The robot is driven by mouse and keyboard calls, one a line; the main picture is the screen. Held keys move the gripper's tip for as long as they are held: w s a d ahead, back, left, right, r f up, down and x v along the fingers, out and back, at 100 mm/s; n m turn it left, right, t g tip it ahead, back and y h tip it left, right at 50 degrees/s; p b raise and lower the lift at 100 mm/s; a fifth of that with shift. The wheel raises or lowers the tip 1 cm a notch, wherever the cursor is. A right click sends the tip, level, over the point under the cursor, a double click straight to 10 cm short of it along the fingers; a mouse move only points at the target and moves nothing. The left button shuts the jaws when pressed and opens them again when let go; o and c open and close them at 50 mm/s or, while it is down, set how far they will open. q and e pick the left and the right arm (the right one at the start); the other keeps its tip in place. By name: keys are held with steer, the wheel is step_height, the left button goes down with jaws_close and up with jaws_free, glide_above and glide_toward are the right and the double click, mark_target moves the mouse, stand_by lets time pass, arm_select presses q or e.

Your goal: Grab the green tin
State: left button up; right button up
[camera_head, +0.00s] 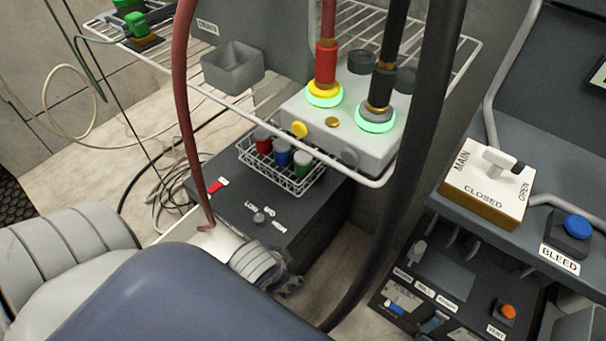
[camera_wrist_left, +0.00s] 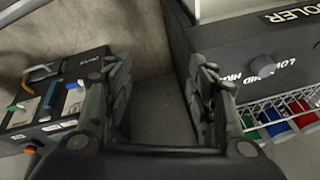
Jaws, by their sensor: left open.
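The green tin (camera_head: 303,164) stands at the near right end of a white wire basket (camera_head: 292,187), beside a blue tin (camera_head: 283,155) and a red tin (camera_head: 263,139). The basket sits on the dark cooler box (camera_head: 228,196). In the left wrist view the green tin (camera_wrist_left: 248,126) shows at the right, behind the basket wires and outside the fingers. My left gripper (camera_wrist_left: 160,72) is open, with nothing between its fingers. In the head view my left gripper (camera_head: 287,282) is partly hidden by its wrist, near the box's front edge. My right gripper is not in view.
A white wire shelf (camera_head: 378,181) overhangs the basket and carries a grey unit (camera_head: 345,135) with hoses. A thick black hose (camera_head: 412,150) hangs right of the basket, and a red hose (camera_head: 181,100) hangs left. A valve panel (camera_head: 486,193) stands at the right.

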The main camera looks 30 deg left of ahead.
arm_select(q)
steer(key=w+a+r+m+t+y, duration=0.2)
steer(key=w+a+m, duration=0.3)
steer(key=m, duration=0.1)
steer(key=m+t, duration=0.7)
steer(key=m, duration=1.7)
glide_toward(303, 157)
steer(key=shift+h, duration=0.4)
steer(key=b+x, duration=0.1)
steer(key=x, duration=0.1)
steer(key=b+x, duration=0.2)
steer(key=x, duration=0.1)
steer(key=b+x, duration=0.1)
steer(key=x, duration=0.2)
steer(key=shift+a, duration=0.35)
steer(key=shift+w, duration=0.1)
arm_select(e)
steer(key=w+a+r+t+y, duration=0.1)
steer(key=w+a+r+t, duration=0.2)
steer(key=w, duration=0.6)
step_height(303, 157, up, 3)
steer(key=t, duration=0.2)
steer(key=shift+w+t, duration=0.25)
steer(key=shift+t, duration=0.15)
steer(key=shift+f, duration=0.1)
arm_select(q)
steer(key=c, duration=0.8)
